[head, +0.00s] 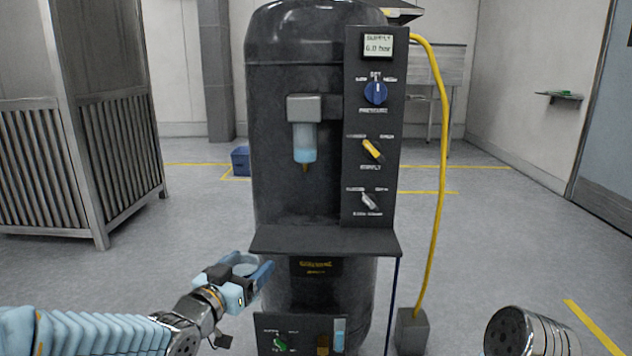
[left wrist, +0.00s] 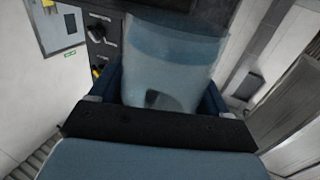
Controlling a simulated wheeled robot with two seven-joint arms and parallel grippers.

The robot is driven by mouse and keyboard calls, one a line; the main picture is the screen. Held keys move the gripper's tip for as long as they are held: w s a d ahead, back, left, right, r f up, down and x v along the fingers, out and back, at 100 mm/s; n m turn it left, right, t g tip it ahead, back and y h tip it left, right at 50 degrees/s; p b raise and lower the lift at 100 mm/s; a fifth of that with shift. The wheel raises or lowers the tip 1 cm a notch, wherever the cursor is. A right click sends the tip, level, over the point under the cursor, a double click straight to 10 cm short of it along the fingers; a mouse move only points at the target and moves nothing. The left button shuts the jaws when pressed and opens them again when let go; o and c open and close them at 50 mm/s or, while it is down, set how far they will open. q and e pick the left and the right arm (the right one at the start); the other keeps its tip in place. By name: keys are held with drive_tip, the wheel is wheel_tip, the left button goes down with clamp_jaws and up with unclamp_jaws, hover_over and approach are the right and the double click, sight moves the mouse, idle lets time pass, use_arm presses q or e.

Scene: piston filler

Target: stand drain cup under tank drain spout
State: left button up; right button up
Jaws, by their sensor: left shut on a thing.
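My left gripper (head: 255,274) is shut on a translucent pale blue drain cup (head: 243,268), left of the tank and below its black shelf. In the left wrist view the cup (left wrist: 165,65) fills the space between the blue fingers. The dark tank (head: 290,200) stands upright in the middle. A small brown spout-like piece (head: 322,344) shows on its low front panel at the bottom edge of the head view; what lies below it is cut off. The cup is apart from it, to its upper left. My right gripper is out of view.
The black shelf (head: 325,243) juts out above the low panel. A clear bowl (head: 305,148) hangs on the tank front. A yellow hose (head: 441,180) runs down to a grey block (head: 411,330) at right. A grey slatted cabinet (head: 85,130) stands at left.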

use_arm(q)
drive_tip(key=w+a+f+n+y, duration=0.1)
drive_tip(key=a+f+n+y, duration=0.1)
drive_tip(key=f, duration=0.5)
drive_tip(key=w+a+f+n+t+y, duration=0.1)
drive_tip(key=a+f+y, duration=0.3)
drive_tip(key=f, duration=0.4)
drive_tip(key=shift+a+n+t+y, duration=0.3)
drive_tip(key=shift+n+y, duration=0.4)
drive_tip(key=shift+n, duration=0.2)
drive_tip(key=shift+f, duration=0.1)
drive_tip(key=s+d+f+m+g+h, duration=0.45)
drive_tip(key=s+d+m+h, duration=0.5)
drive_tip(key=d, duration=0.45)
drive_tip(key=w+d+f+m+g+h, duration=0.3)
drive_tip(key=d+f+g+h, duration=0.2)
drive_tip(key=f+h, duration=0.1)
wheel_tip(320, 180, up, 10)
drive_tip(key=w+d+n+t+y, duration=0.1)
drive_tip(key=w+n+t+y, duration=0.1)
drive_tip(key=n+t+y, duration=0.7)
drive_tip(key=n+y, duration=0.3)
drive_tip(key=y, duration=0.3)
drive_tip(key=shift+w+r, duration=0.15)
drive_tip(key=shift+r, duration=0.05)
